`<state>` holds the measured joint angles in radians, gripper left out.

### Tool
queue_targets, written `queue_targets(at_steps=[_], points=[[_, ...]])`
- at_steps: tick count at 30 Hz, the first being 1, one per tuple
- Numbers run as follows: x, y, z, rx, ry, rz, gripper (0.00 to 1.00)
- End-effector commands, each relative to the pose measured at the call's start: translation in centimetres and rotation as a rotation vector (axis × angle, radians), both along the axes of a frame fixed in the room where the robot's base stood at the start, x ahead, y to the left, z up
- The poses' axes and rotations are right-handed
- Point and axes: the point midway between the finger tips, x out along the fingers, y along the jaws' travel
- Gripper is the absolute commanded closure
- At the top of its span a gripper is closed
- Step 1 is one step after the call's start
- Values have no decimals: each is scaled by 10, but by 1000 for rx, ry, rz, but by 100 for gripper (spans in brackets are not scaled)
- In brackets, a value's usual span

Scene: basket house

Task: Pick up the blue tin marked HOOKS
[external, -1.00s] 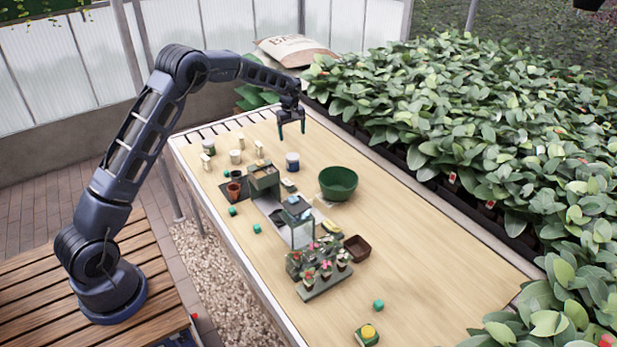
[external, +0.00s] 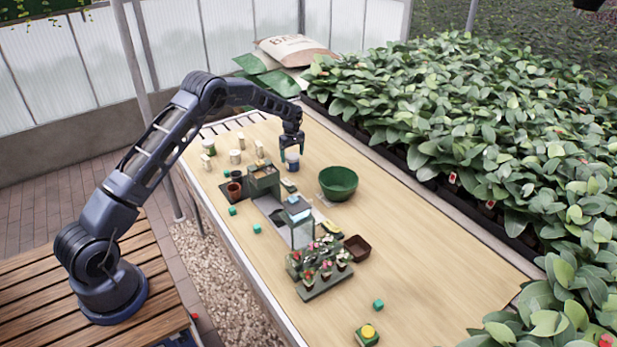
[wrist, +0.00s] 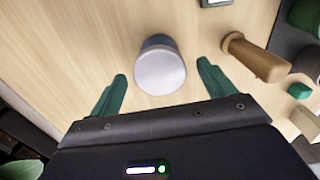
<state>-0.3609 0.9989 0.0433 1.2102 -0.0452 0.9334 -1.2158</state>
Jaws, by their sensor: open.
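A small tin with a white top and a blue band (external: 292,164) stands upright on the wooden table, left of the green bowl. In the wrist view the same tin (wrist: 160,70) shows its pale round lid, with a dark blue side behind it. No HOOKS marking can be read. My gripper (external: 291,151) is just above the tin in the external view, pointing down. In the wrist view my gripper (wrist: 160,82) is open, with one green finger on each side of the tin and gaps between. It holds nothing.
A green bowl (external: 338,180) stands to the right of the tin. A box-like planter (external: 263,180) is close on the left. In the wrist view a wooden-handled object (wrist: 256,58) lies near the right finger.

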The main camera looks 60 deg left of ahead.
Motion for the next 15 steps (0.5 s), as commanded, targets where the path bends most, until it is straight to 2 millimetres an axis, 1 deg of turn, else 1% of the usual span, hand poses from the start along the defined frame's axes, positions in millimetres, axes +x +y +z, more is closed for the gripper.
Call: queue_targets(at_steps=[5,12,15], points=[[0,-1,-12,-1,2,0,18],[0,-1,-44,-1,1,1,18],[0,-1,-51,0,-1,1,18]])
